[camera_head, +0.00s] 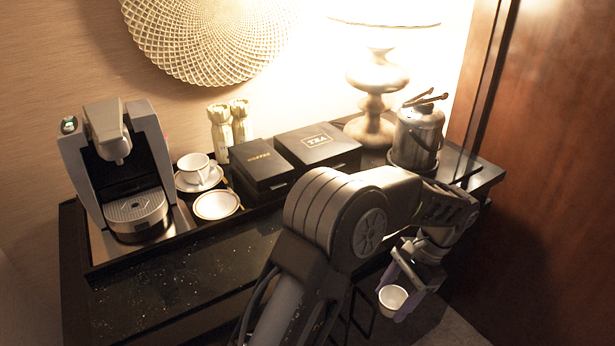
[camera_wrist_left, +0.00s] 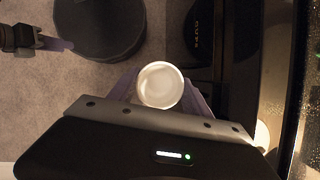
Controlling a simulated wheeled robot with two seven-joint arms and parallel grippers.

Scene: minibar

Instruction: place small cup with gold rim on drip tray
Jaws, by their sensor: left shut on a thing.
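My left gripper (camera_head: 404,287) is at the lower right of the head view, in front of the counter. It is shut on a small white cup (camera_head: 392,300), upright with its opening up. In the left wrist view the cup (camera_wrist_left: 160,85) sits between the purple fingers and looks empty; a gold rim is not clear. The drip tray (camera_head: 136,207) is the round grille at the base of the grey coffee machine (camera_head: 155,150), far left on the counter, well away from the cup. A part that looks like my right gripper (camera_wrist_left: 50,43) shows at the wrist view's upper left.
A white cup (camera_head: 194,166) stands on a saucer beside the machine, with an empty gold-rimmed saucer (camera_head: 217,205) in front. Dark boxes (camera_head: 318,146), a lamp (camera_head: 376,90) and a metal ice bucket (camera_head: 416,137) stand farther right. The counter's front strip (camera_head: 150,285) is clear.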

